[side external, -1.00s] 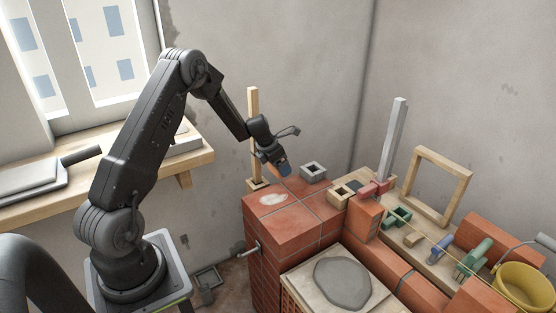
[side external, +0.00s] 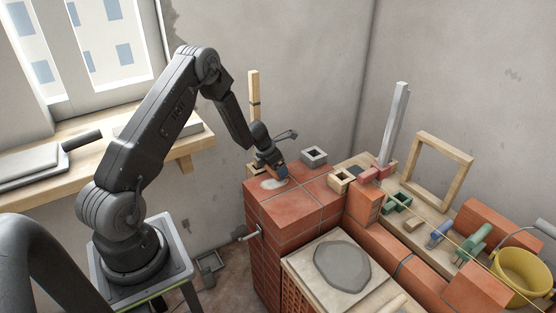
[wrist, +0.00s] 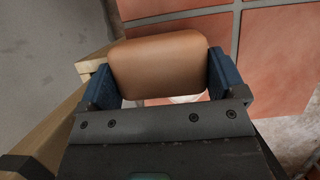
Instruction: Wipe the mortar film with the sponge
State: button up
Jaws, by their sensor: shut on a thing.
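The sponge (wrist: 160,66) is an orange-brown rounded block. My gripper (wrist: 165,80) is shut on it, with a blue pad on each side. In the side view my gripper (side external: 278,173) is low over the top of the brick pier, at the back right edge of the mortar film. The mortar film (side external: 270,185) is a pale patch on the red brick top, partly hidden by the gripper. A sliver of the film (wrist: 184,99) shows below the sponge in the wrist view. I cannot tell whether the sponge touches the surface.
An upright wooden post (side external: 254,100) stands just behind the gripper. A grey hollow block (side external: 314,156) sits at the back of the pier. A board with a grey mortar heap (side external: 342,266) lies in front. Clamps, a wooden frame (side external: 440,170) and a yellow bucket (side external: 522,275) are to the right.

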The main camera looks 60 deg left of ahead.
jog(key=shift+s, duration=3.25)
jog(key=shift+f, duration=0.55)
jog(key=shift+w+d+f, duration=0.1)
jog(key=shift+w+f, duration=0.05)
jog(key=shift+w, duration=1)
jog(key=shift+w+f, duration=0.1)
jog(key=shift+w, duration=1)
jog(key=shift+r, duration=0.8)
jog(key=shift+s, duration=2.25)
